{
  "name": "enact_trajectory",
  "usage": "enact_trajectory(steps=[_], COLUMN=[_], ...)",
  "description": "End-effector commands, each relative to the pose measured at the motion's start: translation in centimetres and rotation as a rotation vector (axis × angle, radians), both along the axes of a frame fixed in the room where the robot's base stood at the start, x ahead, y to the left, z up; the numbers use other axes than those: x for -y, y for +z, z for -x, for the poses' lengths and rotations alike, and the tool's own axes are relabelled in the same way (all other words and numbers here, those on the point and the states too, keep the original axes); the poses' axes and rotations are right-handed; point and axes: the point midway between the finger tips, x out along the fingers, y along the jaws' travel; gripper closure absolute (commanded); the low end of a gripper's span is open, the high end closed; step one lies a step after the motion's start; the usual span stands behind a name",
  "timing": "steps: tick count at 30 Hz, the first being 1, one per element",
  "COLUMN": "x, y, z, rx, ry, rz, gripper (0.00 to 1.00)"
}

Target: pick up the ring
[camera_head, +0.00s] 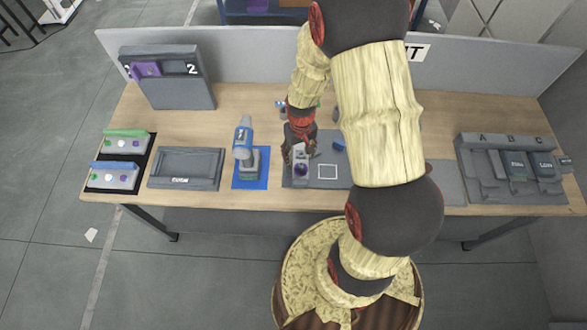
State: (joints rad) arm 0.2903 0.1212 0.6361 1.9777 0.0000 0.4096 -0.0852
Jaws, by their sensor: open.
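My gripper (299,156) points down over the grey mat (318,182) at the middle of the table, with its jaws open. A small grey block (300,178) stands directly below and in front of it. A dark purple round shape (301,169) shows on this block and may be the ring, but it is too small to tell. My gripper's fingers are very near the block, and I cannot tell whether they touch it. My arm hides part of the mat and the table behind it.
A small blue piece (338,146) lies right of my gripper. A grey tray (186,169) is farther left; a slotted rack (512,168) stands at the right. A low partition runs behind.

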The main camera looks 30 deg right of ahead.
Motion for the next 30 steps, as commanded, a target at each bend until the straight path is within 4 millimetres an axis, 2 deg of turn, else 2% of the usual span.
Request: enact_trajectory(steps=[10, 18, 28, 30], x=[0.1, 0.3, 0.3, 0.3], y=[-3.4, -6.9, -7.5, -7.5], z=[0.1, 0.2, 0.2, 0.2], rx=[0.001, 0.001, 0.004, 0.003], ry=[0.003, 0.004, 0.004, 0.004], rz=[0.0, 0.0, 0.001, 0.001], gripper=[0.42, 0.42, 0.42, 0.46])
